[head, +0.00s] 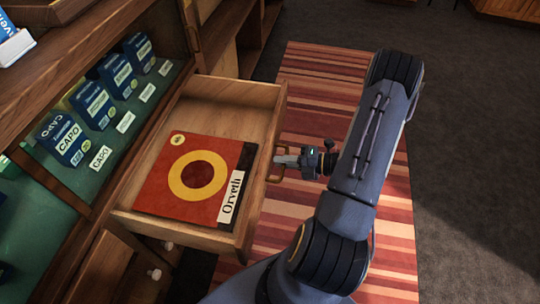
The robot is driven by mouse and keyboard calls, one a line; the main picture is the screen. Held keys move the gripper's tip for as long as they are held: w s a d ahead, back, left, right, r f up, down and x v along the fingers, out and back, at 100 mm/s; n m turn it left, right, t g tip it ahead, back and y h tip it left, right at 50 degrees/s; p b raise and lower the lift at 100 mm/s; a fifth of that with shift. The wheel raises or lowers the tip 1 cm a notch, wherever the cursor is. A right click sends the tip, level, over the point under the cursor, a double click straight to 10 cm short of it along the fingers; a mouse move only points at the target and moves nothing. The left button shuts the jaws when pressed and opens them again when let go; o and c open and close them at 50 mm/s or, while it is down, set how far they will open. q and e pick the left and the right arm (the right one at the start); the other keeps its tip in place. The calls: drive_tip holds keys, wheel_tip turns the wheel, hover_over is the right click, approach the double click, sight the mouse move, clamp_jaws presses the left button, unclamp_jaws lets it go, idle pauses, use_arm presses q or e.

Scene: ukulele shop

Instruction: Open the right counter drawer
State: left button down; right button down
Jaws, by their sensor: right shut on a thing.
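The counter drawer (225,90) is pulled well out of the wooden counter, and its inside is in plain view. A red and orange flat sleeve with a yellow ring (155,180), labelled "Orveth", lies in it. The drawer's brass handle (279,161) is on its front face, to the right in the picture. My right gripper (283,160) is at the handle, with its jaws shut on it. The fingertips are partly hidden by the handle. My left gripper is not in view.
Below the drawer, small pale knobs (154,273) show. A striped red rug (310,75) covers the floor beside the counter, with clear dark floor (475,150) further right.

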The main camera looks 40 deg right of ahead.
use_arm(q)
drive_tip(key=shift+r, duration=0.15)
use_arm(e)
drive_tip(key=shift+s+d, duration=0.3)
drive_tip(key=shift+s, duration=0.1)
drive_tip(key=c, duration=1.6)
unclamp_jaws()
drive_tip(key=shift+o, duration=0.2)
